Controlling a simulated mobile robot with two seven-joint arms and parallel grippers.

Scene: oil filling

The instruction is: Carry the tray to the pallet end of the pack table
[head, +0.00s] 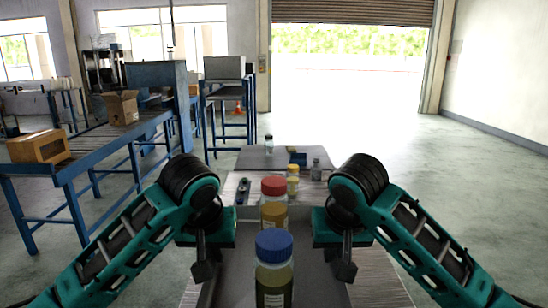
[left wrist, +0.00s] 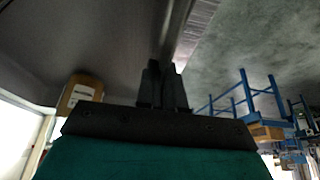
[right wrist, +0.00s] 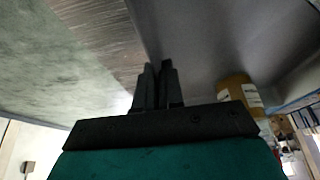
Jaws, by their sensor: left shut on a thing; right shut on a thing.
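The grey tray (head: 232,285) lies in front of me and runs away from me between my grippers. A blue-capped bottle (head: 274,275) and a red-capped bottle (head: 274,205) stand upright in line on it. My left gripper (head: 205,268) is shut on the tray's left side, and the closed fingers show in the left wrist view (left wrist: 163,85). My right gripper (head: 343,265) is shut on its right side, and its fingers show in the right wrist view (right wrist: 156,88). The pack table (head: 385,288) shows streaked wood beside the tray. I cannot tell whether the tray touches it.
A grey mat (head: 262,160) lies at the table's far part, with a clear bottle (head: 269,145), a blue item (head: 298,158) and a grey flask (head: 316,170). A conveyor (head: 95,143) with cardboard boxes (head: 40,147) stands left. The floor to the right is clear.

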